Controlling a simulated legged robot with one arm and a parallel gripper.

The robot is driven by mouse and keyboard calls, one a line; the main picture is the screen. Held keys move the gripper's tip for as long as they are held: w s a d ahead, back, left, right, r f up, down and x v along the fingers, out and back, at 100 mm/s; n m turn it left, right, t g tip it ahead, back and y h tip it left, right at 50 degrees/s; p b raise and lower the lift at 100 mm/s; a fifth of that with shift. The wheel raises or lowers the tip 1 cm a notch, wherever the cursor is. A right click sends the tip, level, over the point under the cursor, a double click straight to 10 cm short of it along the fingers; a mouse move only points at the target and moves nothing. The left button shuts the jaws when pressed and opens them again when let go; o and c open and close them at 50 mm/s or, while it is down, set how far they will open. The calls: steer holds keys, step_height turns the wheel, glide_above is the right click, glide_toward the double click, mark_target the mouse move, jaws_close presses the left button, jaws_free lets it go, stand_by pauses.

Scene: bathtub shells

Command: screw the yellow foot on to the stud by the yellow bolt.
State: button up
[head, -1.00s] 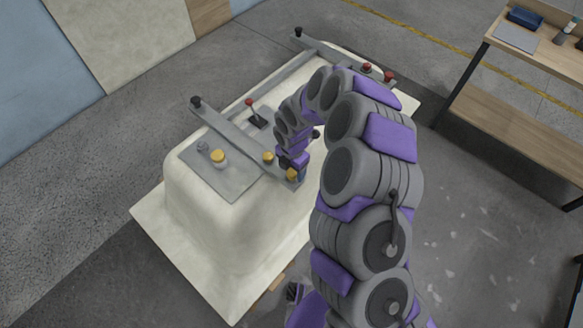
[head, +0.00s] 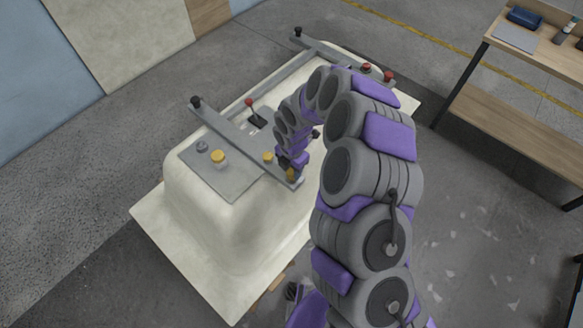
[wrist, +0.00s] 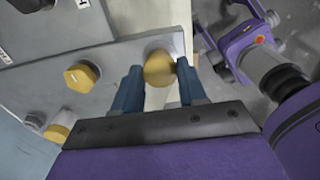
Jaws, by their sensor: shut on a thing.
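The yellow foot (wrist: 160,68) is between the two blue fingers of my gripper (wrist: 160,88) in the wrist view, which are shut on it. In the head view the yellow foot (head: 290,174) is at the near right end of the grey crossbar (head: 240,138), with my gripper (head: 296,168) around it. The yellow bolt (wrist: 82,77) has a hex head and sits on the bar, left of the foot; it also shows in the head view (head: 267,157). The stud is hidden, so I cannot tell how far the foot is on it.
A yellow-capped part (head: 218,157) and a grey knob (head: 202,147) stand on a grey plate on the upturned cream tub shell (head: 200,215). A red-knobbed lever (head: 252,112) and a second crossbar (head: 325,50) are farther back. A wooden workbench (head: 520,105) stands at right.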

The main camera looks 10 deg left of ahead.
steer(key=shift+c, duration=1.2)
steer(key=m, duration=0.6)
steer(key=shift+p, duration=0.4)
steer(key=m, duration=0.7)
steer(key=o, duration=1.2)
steer(key=shift+c, duration=0.2)
steer(key=shift+c, duration=0.6)
